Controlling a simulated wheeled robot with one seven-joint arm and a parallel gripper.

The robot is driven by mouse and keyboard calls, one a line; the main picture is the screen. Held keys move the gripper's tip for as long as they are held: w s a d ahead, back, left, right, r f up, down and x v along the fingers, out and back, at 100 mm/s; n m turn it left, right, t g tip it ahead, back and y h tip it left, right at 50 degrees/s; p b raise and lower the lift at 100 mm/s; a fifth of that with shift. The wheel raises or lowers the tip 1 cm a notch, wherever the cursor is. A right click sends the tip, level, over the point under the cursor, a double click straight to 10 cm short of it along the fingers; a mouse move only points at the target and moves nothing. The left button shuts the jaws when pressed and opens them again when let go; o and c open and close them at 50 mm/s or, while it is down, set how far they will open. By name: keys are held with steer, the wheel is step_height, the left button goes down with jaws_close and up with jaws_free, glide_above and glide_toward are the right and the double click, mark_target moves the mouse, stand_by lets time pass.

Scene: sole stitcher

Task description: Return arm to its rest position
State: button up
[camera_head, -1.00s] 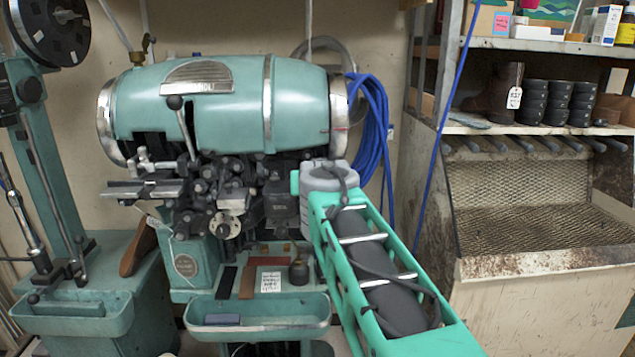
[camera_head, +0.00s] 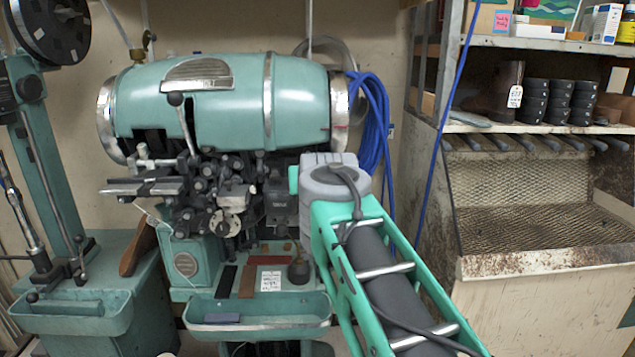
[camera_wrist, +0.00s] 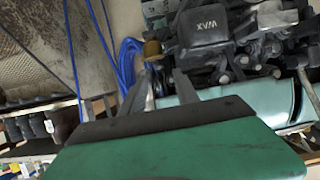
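My green arm (camera_head: 385,270) reaches up from the lower right in the head view, with its grey joint (camera_head: 335,180) in front of the right part of the green sole stitcher (camera_head: 215,105). My gripper is hidden behind the arm there. In the wrist view, the two grey fingers of my gripper (camera_wrist: 163,72) stick out past the green housing with a gap between them. I see nothing held between them. The stitcher's dark block marked WAX (camera_wrist: 205,30) is beyond the fingers; the picture is turned over.
A blue cable coil (camera_head: 372,120) hangs at the stitcher's right end. A shelf unit (camera_head: 560,130) with a boot and dark round items stands right. A green tray (camera_head: 255,318) juts out below the stitcher. A green stand (camera_head: 85,310) is at left.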

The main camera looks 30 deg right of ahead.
steer(key=shift+v, duration=0.85)
steer(key=s+a+f+n+g+y, duration=0.1)
steer(key=s+a+f+g+y, duration=0.2)
steer(key=f, duration=0.8)
steer(key=s+a+f+n+g+y, duration=0.1)
steer(key=s+a+f+g, duration=0.35)
steer(key=f, duration=0.65)
steer(key=s+a+f+n+g+y+p, duration=0.1)
steer(key=s+a+f+n+y+p, duration=0.1)
steer(key=s+a, duration=0.8)
step_height(320, 180, down, 3)
steer(key=n+p, duration=0.1)
steer(key=p, duration=0.1)
steer(key=shift+s+p, duration=0.25)
steer(key=shift+p, duration=0.05)
steer(key=shift+a+r+g, duration=0.1)
steer(key=shift+r+g, duration=0.05)
steer(key=shift+g, duration=0.1)
